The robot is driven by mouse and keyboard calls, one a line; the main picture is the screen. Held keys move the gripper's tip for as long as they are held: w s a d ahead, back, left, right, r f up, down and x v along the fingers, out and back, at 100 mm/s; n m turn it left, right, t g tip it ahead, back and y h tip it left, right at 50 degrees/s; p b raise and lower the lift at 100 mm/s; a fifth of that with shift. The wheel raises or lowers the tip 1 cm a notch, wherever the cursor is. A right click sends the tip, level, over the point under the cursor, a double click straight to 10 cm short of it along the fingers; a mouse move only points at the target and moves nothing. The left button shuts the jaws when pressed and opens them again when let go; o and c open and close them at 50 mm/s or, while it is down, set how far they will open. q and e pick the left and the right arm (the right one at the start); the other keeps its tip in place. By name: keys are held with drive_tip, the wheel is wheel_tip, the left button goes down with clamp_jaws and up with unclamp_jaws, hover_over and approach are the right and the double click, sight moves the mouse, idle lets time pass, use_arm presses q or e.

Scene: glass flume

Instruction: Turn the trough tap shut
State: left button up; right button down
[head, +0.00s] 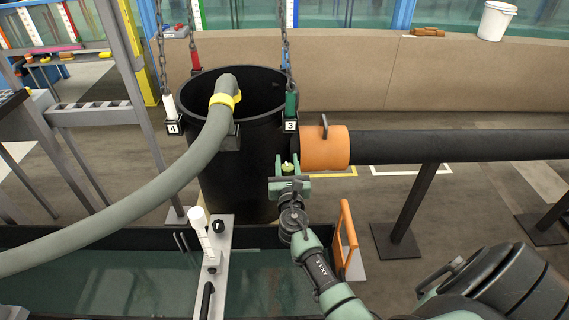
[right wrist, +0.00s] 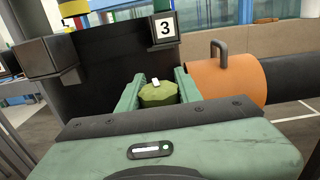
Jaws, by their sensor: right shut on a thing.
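A green faceted knob (right wrist: 158,95) with a white mark on top, which looks like the tap, sits between the fingers of my right gripper (head: 289,180) in the right wrist view. The gripper is shut on it, with one finger on each side. In the head view only a small yellow-green part of the knob (head: 287,168) shows, in front of the black tank (head: 240,185). What the knob is mounted on is hidden by the gripper. The water trough (head: 120,285) lies below at the left. My left gripper is out of view.
An orange sleeve (head: 325,148) and black pipe (head: 450,146) run right from the tank. A grey hose (head: 150,198) arches into the tank. An orange handle (head: 345,235) and white-topped lever (head: 202,230) stand near my right arm. Chains hang at the tank's rim.

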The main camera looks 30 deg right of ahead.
sight(286, 174)
drive_tip(key=shift+s+d+m+g+h+b, duration=0.1)
drive_tip(key=shift+m+g+h+b, duration=0.1)
drive_tip(key=shift+m+g+h, duration=0.5)
drive_tip(key=shift+s+d+m+g+h+b, duration=0.1)
drive_tip(key=shift+m+g+h+b, duration=0.1)
drive_tip(key=shift+m+g+h, duration=0.45)
drive_tip(key=shift+h, duration=0.45)
drive_tip(key=c, duration=1)
unclamp_jaws()
drive_tip(key=shift+o, duration=0.2)
drive_tip(key=v, duration=0.7)
drive_tip(key=shift+s+a, duration=0.2)
drive_tip(key=shift+s, duration=0.15)
drive_tip(key=shift+f, duration=0.1)
